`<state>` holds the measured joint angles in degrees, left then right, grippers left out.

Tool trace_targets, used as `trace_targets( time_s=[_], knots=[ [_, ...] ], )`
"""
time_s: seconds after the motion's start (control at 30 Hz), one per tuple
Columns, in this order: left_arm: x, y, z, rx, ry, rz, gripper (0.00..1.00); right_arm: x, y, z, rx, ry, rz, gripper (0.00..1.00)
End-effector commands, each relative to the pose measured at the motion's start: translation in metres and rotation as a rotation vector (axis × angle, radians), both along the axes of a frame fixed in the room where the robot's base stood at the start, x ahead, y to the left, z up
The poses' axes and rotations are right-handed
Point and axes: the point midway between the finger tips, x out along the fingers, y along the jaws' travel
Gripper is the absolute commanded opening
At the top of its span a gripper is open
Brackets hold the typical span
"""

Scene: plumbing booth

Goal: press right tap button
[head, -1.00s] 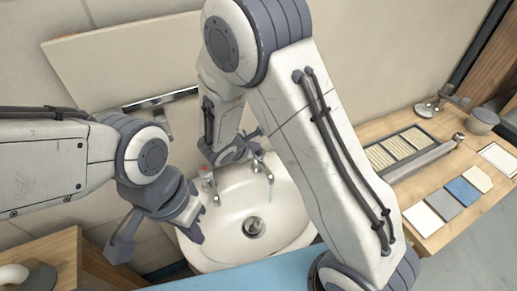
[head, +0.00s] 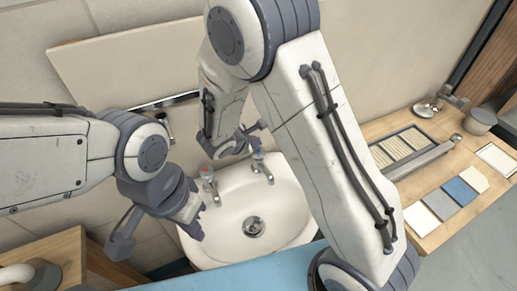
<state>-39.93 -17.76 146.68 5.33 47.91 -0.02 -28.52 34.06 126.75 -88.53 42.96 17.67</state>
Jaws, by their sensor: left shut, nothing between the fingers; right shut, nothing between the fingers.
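The white sink (head: 232,240) has two chrome taps at its back edge. The right tap (head: 262,168) has a small button on top, and its spout points into the basin. The left tap (head: 208,186) has a reddish mark on top. My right gripper (head: 256,127) is shut and empty, just above and behind the right tap, with a small gap seeming to show between them. My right arm crosses the view and hides part of the sink's right side. My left gripper (head: 198,222) is shut and empty over the sink's left rim.
A blue surface (head: 240,272) lies in front of the sink. A wooden bench (head: 60,250) stands at the lower left.

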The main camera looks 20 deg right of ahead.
Motion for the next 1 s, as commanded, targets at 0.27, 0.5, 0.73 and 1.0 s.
trace_targets(
  time_s=[0.27, 0.5, 0.73, 1.0],
  knots=[
    [0.0, 0.0, 0.023, 0.0, 0.0, 0.0, 0.0, 0.0, 0.0, 0.033, 0.0, -0.001, 0.0, 0.0],
    [0.0, 0.0, 0.03, 0.0, 0.0, 0.0, 0.0, 0.0, 0.0, 0.044, 0.001, 0.0, -0.001, 0.0],
    [0.0, 0.0, 0.029, 0.0, 0.0, 0.0, 0.0, 0.0, 0.0, 0.042, 0.001, 0.0, -0.001, 0.0],
    [0.0, 0.0, 0.029, 0.0, 0.0, 0.0, 0.0, 0.0, 0.0, 0.042, 0.001, 0.0, -0.001, 0.0]
  ],
)
